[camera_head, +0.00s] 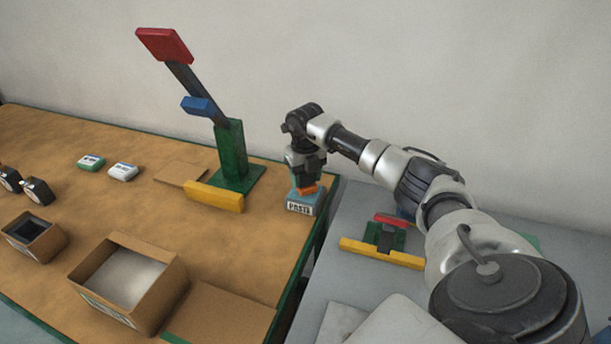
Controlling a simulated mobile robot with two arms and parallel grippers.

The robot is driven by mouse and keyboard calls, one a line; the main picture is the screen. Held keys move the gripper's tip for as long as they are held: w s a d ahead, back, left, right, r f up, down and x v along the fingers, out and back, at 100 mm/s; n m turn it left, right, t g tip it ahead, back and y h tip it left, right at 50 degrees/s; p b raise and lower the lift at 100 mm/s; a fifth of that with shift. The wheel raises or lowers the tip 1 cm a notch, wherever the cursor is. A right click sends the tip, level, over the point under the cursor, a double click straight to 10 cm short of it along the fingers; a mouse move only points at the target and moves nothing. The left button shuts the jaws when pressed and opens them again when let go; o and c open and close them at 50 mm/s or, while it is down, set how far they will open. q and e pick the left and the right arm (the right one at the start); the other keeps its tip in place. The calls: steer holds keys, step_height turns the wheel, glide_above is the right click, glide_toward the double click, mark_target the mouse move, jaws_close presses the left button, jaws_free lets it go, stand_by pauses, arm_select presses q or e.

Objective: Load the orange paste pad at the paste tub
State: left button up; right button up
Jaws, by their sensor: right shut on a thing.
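The paste tub (301,207) is a small blue box with a white "PASTE" label, near the back right corner of the wooden table. My right gripper (305,180) points down directly over the tub. It is shut on the orange paste pad (307,189), which shows as a small orange piece at the tub's top. I cannot tell whether the pad touches the paste inside. The tub's opening is mostly hidden by the gripper. My left gripper is not in view.
A green stand (232,150) with a tilted lever and yellow block (214,196) stands left of the tub. Open cardboard boxes (160,300) and (58,242) sit nearer. A grey surface (345,215) to the right holds a yellow bar (382,253) and red block (391,220).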

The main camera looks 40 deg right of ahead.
steer(key=shift+f+b, duration=0.3)
steer(key=shift+f, duration=0.25)
stand_by(0.4)
steer(key=shift+f, duration=0.1)
stand_by(0.9)
step_height(320, 180, up, 7)
steer(key=p, duration=0.6)
stand_by(1.0)
